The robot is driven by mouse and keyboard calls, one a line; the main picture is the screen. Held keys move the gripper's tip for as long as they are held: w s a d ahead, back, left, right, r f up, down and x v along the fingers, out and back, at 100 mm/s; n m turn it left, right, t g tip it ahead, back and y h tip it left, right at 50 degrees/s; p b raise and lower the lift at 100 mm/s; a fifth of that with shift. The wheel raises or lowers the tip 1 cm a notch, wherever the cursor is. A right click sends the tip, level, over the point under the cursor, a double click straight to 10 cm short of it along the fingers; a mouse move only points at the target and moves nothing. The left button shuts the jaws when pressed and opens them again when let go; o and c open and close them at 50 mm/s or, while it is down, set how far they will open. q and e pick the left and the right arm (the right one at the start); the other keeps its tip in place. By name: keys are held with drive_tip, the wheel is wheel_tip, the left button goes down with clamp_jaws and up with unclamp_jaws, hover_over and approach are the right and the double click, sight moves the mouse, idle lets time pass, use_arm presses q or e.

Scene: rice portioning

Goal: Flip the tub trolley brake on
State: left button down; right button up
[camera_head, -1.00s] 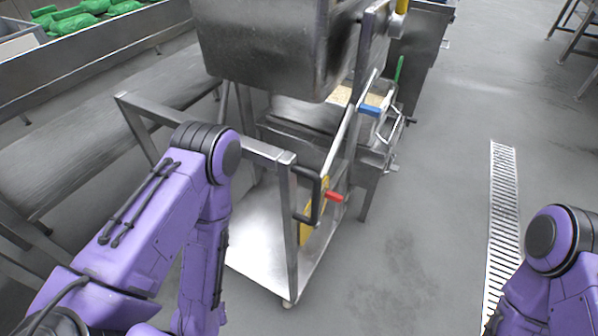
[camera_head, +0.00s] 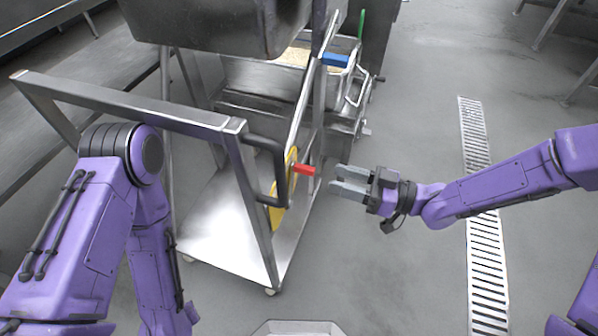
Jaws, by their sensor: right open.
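The tub trolley (camera_head: 130,101) is a steel frame cart with a low shelf, at the left and centre of the head view. A red-tipped lever (camera_head: 304,170), which looks like the brake, sticks out to the right beside a yellow plate (camera_head: 284,190) and a black handle (camera_head: 280,165). My right gripper (camera_head: 338,181) is open and empty. Its fingers point left at the red tip, a short gap apart in the picture. My left arm (camera_head: 85,240) stands at the left, in front of the trolley; its gripper is out of view.
A large steel tub (camera_head: 220,22) hangs over the trolley's back. A blue-handled lever (camera_head: 336,60) and a steel bin with pale grain (camera_head: 296,57) are behind. A floor drain (camera_head: 487,270) runs at the right. The floor right of the trolley is clear.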

sight(295, 167)
drive_tip(key=b+x, duration=0.1)
drive_tip(key=x, duration=0.9)
drive_tip(key=shift+a, duration=0.2)
clamp_jaws()
drive_tip(key=shift+d, duration=0.1)
